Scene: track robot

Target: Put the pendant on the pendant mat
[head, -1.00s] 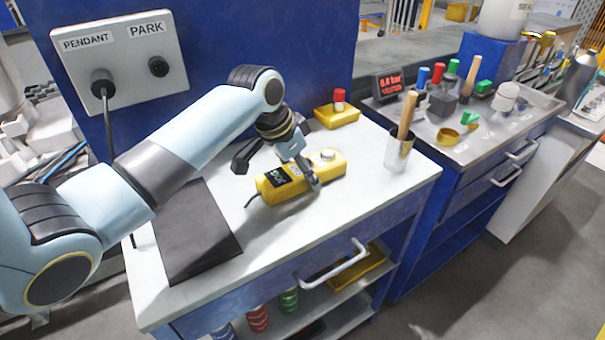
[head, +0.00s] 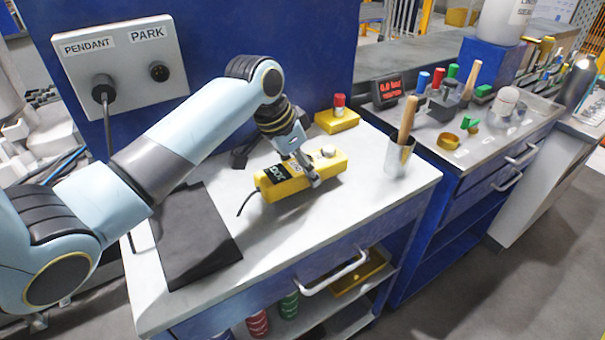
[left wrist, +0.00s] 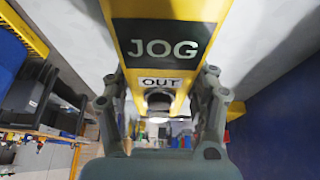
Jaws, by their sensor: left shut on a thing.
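The yellow pendant (head: 287,186) has a black label and a pale round knob on top. It is in my left gripper (head: 312,178), which is shut around its body over the white bench top. In the left wrist view the pendant (left wrist: 183,14) fills the top middle, with JOG and OUT labels, between the two fingers of the left gripper (left wrist: 160,105). Whether its underside touches the bench is hard to tell. The dark grey pendant mat (head: 195,245) lies bare on the bench, left of the pendant. My right gripper is not in view.
A metal cup (head: 398,157) with a wooden-handled tool stands right of the pendant. A yellow block with a red-topped piece (head: 337,121) is behind. A grey panel (head: 118,70) marked PENDANT and PARK is at the back left. Bench space between pendant and mat is clear.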

